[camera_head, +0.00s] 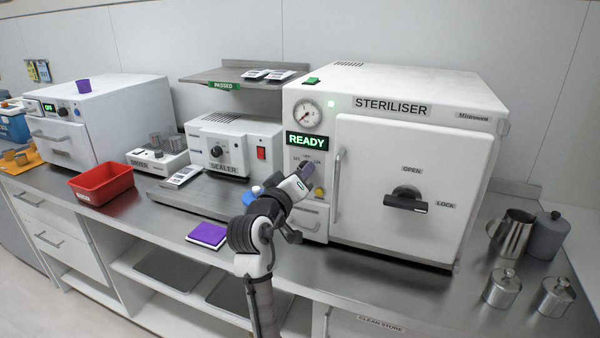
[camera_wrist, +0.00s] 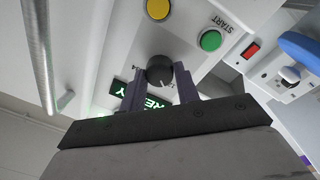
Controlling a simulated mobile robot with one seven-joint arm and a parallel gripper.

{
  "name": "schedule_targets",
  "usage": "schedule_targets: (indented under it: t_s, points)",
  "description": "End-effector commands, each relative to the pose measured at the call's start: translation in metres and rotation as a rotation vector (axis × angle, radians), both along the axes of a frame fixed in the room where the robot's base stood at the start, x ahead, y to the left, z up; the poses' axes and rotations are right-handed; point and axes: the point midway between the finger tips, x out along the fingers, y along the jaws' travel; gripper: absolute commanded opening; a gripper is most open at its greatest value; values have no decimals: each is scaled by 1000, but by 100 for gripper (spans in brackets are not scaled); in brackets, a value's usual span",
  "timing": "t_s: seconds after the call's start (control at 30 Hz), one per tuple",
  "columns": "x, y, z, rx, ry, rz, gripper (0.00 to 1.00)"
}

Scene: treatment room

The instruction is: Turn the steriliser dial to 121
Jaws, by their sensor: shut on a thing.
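The steriliser (camera_head: 400,150) is a white box at the right of the counter in the head view, with a lit READY display (camera_head: 307,140) under a round gauge. Its black dial (camera_wrist: 160,69) shows in the wrist view between my two fingers. My gripper (camera_wrist: 160,82) is shut on the dial, one finger on each side. In the head view my gripper (camera_head: 305,172) reaches the panel below READY and hides the dial. Small number marks stand around the dial, partly covered; I cannot tell which one the pointer faces.
A yellow button (camera_wrist: 158,9) and a green START button (camera_wrist: 211,40) sit close to the dial. The door handle (camera_head: 337,185) is just right of my gripper. The sealer (camera_head: 235,145) and a purple pad (camera_head: 207,235) are to the left. A black door lever (camera_head: 406,199) sits farther right.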

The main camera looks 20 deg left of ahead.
Motion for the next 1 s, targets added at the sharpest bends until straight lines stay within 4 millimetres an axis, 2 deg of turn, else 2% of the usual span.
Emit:
schedule_targets:
  t_s: [0.37,0.4,0.57,0.87,1.0]
  points:
    - [0,0,0,-8,0,0,9]
    - [0,0,0,-8,0,0,33]
    - [0,0,0,-7,0,0,53]
    - [-1,0,0,-6,0,0,53]
    - [-14,2,-2,-6,-2,2,53]
